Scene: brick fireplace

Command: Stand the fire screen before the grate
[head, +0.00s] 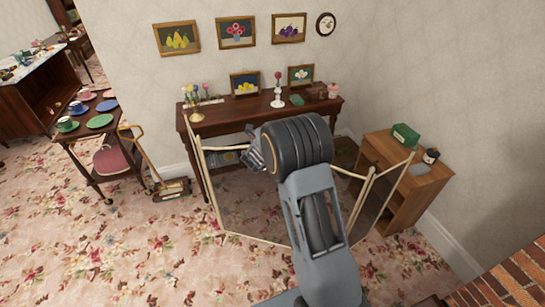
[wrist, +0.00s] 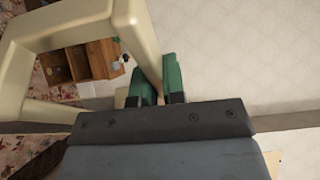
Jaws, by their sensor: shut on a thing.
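The fire screen (head: 257,239) has a cream-gold frame with dark see-through mesh panels. In the head view it stands out in front of the dark console table, with a side panel folded at an angle at the right. My gripper (head: 250,157) is at the screen's top rail, partly hidden by my wrist and arm. In the wrist view, the green fingertips of my gripper (wrist: 161,82) are shut on a cream bar of the screen (wrist: 152,50). My arm hides the middle of the screen. The grate is not in view.
A dark console table (head: 188,125) with vases stands behind the screen. A small wooden cabinet (head: 435,185) is close to the screen's right panel. A tea trolley (head: 75,150) and a carpet sweeper (head: 170,190) are at left. Brickwork (head: 515,280) fills the lower right corner. Floral carpet (head: 80,250) is clear at lower left.

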